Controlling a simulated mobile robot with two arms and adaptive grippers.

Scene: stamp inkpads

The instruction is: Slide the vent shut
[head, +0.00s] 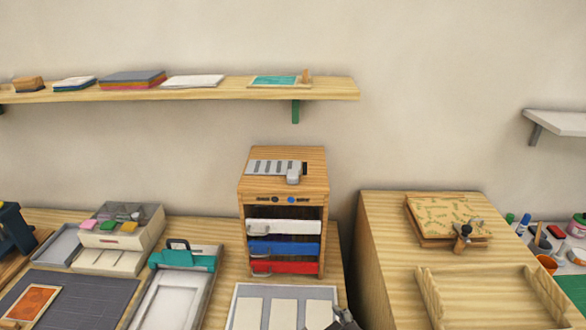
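The vent (268,167) is a light grey slotted plate on top of a small wooden cabinet (313,187). Several darker slots show across it. A light grey tab (293,176) sits at its front right, and a dark strip shows at its right end. How far the slots are uncovered is too small to tell. A dark grey gripper (343,320), seemingly my right one, shows only in part at the bottom edge, well below and in front of the cabinet, apart from the vent. Its fingers are not clear enough to judge. My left gripper is not in view.
The cabinet front has small knobs and white, blue and red drawers (284,248). A white tray with pale cards (232,320) lies before it. A teal-clamped board (180,290) stands left. A wooden shelf (215,93) hangs above. Space right of the cabinet top is clear.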

